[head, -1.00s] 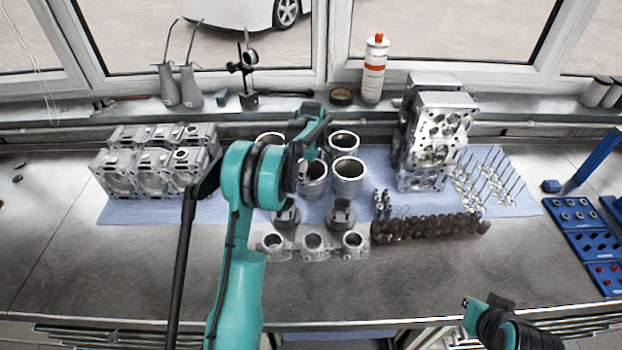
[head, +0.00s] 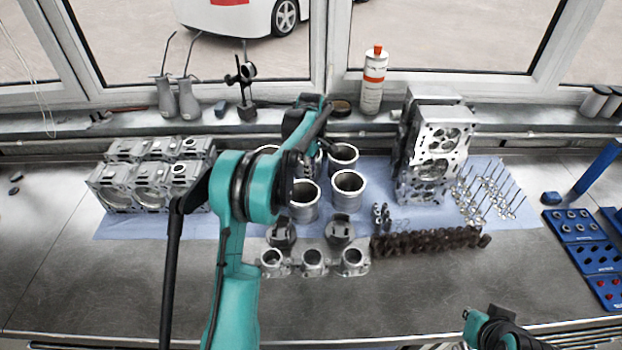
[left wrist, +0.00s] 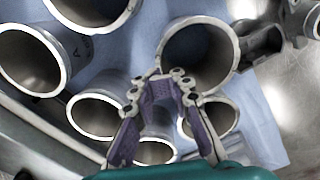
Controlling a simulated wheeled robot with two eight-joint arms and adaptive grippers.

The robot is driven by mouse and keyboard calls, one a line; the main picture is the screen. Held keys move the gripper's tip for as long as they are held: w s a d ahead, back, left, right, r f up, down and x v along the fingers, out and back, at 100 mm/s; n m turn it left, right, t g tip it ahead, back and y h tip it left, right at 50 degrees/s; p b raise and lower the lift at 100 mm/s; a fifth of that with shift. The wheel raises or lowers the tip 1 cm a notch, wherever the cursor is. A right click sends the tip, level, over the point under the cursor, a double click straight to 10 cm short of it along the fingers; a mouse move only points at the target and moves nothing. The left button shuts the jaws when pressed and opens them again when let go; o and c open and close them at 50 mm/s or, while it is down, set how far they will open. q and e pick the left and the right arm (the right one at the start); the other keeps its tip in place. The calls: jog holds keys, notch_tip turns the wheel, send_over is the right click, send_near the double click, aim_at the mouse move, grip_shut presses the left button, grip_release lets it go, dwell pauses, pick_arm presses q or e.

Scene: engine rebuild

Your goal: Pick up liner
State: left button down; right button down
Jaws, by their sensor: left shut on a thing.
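Several grey metal cylinder liners stand on the blue cloth in the middle of the bench; one is the front right liner (head: 348,198). My left gripper (head: 302,174) reaches down among them, partly hidden by my arm. In the left wrist view, its purple-padded fingers (left wrist: 168,84) are shut on the rim of a liner (left wrist: 232,62), which appears in the head view as the front liner (head: 304,210). Whether it is clear of the cloth I cannot tell. My right gripper (head: 468,314) is low at the right, its jaw state unclear.

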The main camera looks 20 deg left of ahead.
pick_arm(q)
jog(key=shift+w, duration=0.1)
jog(key=shift+c, duration=2.3)
grip_release()
jog(key=shift+r, duration=0.2)
